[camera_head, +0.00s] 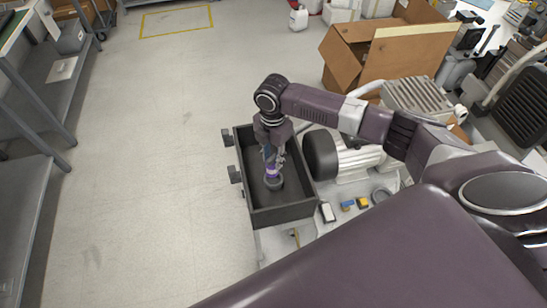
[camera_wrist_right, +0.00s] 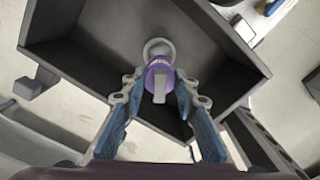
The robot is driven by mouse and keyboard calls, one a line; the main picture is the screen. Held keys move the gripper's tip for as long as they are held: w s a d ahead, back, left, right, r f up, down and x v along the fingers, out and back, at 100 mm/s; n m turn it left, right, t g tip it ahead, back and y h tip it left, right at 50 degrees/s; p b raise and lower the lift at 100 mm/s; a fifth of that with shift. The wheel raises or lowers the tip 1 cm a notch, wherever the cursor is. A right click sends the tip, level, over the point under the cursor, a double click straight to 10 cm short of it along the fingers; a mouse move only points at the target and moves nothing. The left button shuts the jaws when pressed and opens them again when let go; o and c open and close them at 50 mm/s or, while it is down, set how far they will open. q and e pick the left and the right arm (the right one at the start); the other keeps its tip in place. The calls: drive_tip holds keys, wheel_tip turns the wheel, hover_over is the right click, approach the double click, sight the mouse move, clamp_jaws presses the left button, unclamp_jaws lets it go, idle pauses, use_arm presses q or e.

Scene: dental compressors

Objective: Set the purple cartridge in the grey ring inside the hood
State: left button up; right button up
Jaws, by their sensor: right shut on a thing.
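The purple cartridge (camera_head: 272,171) is held by my right gripper (camera_head: 271,158), low inside the dark open-topped hood (camera_head: 285,215). In the right wrist view the cartridge (camera_wrist_right: 152,75) is purple with a pale grey part, and it sits between the blue-padded fingers of the gripper (camera_wrist_right: 160,84). The grey ring (camera_wrist_right: 157,46) shows just beyond the cartridge and is partly hidden by it. In the head view the ring (camera_head: 274,184) lies at the cartridge's lower end. I cannot tell whether the cartridge touches it or is inside it. My left gripper is not in view.
The hood's walls (camera_wrist_right: 72,60) surround the gripper closely. A compressor with a black round end (camera_head: 321,155) stands right of the hood. Small yellow and blue items (camera_head: 348,205) lie nearby. A cardboard box (camera_head: 385,50) stands behind. The floor at left is clear.

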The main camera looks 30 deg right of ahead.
sight(274, 169)
drive_tip(key=shift+w+d+f+n, duration=0.15)
drive_tip(key=shift+d+f+n, duration=0.15)
drive_tip(key=shift+n, duration=0.2)
drive_tip(key=shift+f, duration=0.15)
wheel_tip(274, 169, down, 6)
drive_tip(key=b, duration=0.6)
drive_tip(key=shift+r, duration=0.25)
drive_tip(key=shift+w+p, duration=0.1)
drive_tip(key=shift+p, duration=0.6)
idle(0.3)
drive_tip(key=shift+f+b, duration=0.35)
drive_tip(key=shift+f, duration=0.2)
idle(0.4)
drive_tip(key=o, duration=0.9)
